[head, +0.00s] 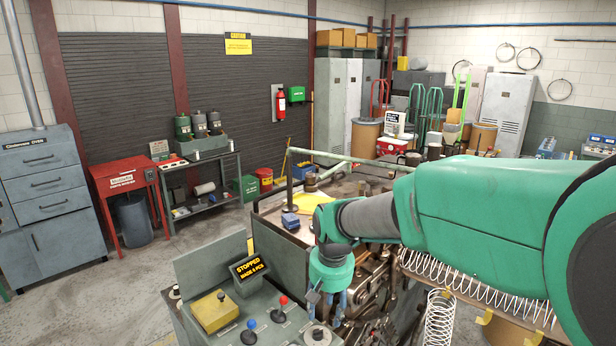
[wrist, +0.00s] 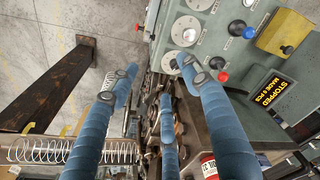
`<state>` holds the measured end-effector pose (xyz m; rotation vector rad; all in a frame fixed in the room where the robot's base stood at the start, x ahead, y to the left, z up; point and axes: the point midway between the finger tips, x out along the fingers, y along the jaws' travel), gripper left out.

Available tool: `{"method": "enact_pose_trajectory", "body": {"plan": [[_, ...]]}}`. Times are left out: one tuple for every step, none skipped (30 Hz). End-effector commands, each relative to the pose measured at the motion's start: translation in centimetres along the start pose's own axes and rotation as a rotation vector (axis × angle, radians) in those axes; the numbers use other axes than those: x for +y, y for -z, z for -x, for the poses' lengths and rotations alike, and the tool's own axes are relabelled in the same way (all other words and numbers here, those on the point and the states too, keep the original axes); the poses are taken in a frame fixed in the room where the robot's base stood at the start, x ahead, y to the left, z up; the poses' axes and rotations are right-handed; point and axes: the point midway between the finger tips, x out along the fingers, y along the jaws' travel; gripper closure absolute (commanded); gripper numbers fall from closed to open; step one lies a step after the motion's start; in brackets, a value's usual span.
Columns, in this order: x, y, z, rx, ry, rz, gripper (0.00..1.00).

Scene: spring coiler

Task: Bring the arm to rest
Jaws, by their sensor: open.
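My green arm (head: 470,220) reaches in from the right of the head view, across the coiling machine. My gripper (head: 328,300) points down beside the control panel (head: 235,315), its blue fingers partly hidden against the machine. In the wrist view my gripper (wrist: 158,80) shows several blue fingers spread apart with nothing between them. Below them are the panel's dials and the machine's metal parts. The panel's display (head: 249,268) reads STOPPED.
The panel carries a red-knobbed lever (head: 283,302), a blue-knobbed lever (head: 249,326) and a yellow box (head: 214,310). A long coil spring (head: 470,287) lies below my arm; another spring (head: 439,322) is nearby. Open floor (head: 130,285) lies left of the machine.

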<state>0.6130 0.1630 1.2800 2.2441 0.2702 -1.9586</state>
Motion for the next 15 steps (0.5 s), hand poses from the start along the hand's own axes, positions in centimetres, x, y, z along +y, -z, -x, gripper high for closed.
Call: {"method": "enact_pose_trajectory", "body": {"plan": [[0.7, -1.0, 0.8, 0.018, -0.001, -0.010, 0.52], [1.1, -1.6, 1.3, 0.025, -0.002, -0.016, 0.52], [1.6, -2.4, 2.0, 0.037, -0.003, -0.023, 0.52], [2.0, -3.0, 2.5, 0.045, -0.004, -0.029, 0.52], [2.4, -3.6, 3.0, 0.053, -0.005, -0.034, 0.52], [2.8, -4.5, 3.6, 0.064, -0.006, -0.040, 0.52], [3.2, -5.1, 4.0, 0.072, -0.007, -0.046, 0.52], [3.5, -5.8, 4.5, 0.081, -0.008, -0.051, 0.52], [3.9, -6.7, 5.0, 0.092, -0.009, -0.058, 0.52], [4.2, -7.4, 5.3, 0.100, -0.011, -0.063, 0.52], [4.5, -8.1, 5.7, 0.109, -0.012, -0.068, 0.52], [4.9, -9.0, 6.2, 0.119, -0.014, -0.076, 0.52], [5.2, -9.8, 6.4, 0.127, -0.015, -0.081, 0.52], [5.5, -10.5, 6.7, 0.136, -0.017, -0.086, 0.52], [5.8, -11.5, 7.1, 0.147, -0.019, -0.093, 0.52]]}}
